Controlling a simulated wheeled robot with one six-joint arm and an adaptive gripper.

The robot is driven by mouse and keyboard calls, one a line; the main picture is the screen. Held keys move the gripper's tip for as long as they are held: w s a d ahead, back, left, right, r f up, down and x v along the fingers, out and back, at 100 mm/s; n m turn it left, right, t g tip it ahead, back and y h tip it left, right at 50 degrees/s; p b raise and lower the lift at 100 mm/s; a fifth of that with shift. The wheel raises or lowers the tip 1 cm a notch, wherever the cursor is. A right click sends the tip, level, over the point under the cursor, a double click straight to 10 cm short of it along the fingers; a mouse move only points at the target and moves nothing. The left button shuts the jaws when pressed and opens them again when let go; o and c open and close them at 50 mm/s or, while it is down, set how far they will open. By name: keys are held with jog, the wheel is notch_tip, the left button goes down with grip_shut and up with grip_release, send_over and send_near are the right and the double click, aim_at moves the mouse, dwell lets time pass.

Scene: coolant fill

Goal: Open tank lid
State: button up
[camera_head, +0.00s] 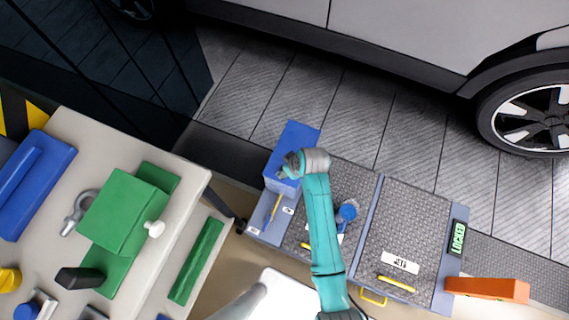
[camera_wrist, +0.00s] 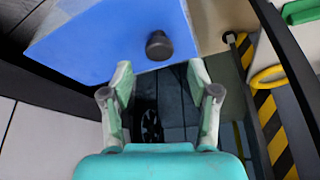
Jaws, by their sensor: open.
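The tank lid is a blue panel (camera_head: 294,138) at the back left of the low grey unit in the head view. In the wrist view the blue panel (camera_wrist: 95,38) fills the upper left, with a dark round knob (camera_wrist: 158,46) near its lower right edge. My gripper (camera_wrist: 160,82) is open and empty, with the knob just beyond and between the fingertips, apart from them. In the head view my gripper (camera_head: 287,166) is at the panel's near side and partly hides the tank. I cannot tell whether the lid is raised.
A bench (camera_head: 190,185) with a green block (camera_head: 122,213) and tools stands at left. Textured covers (camera_head: 413,232) lie right of my arm, near a "LOCKED" sign (camera_head: 458,238). An orange bar (camera_head: 487,290) sticks out at right. A car (camera_head: 400,40) stands behind.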

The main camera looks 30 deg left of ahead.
jog(key=shift+x, duration=2.1)
grip_shut()
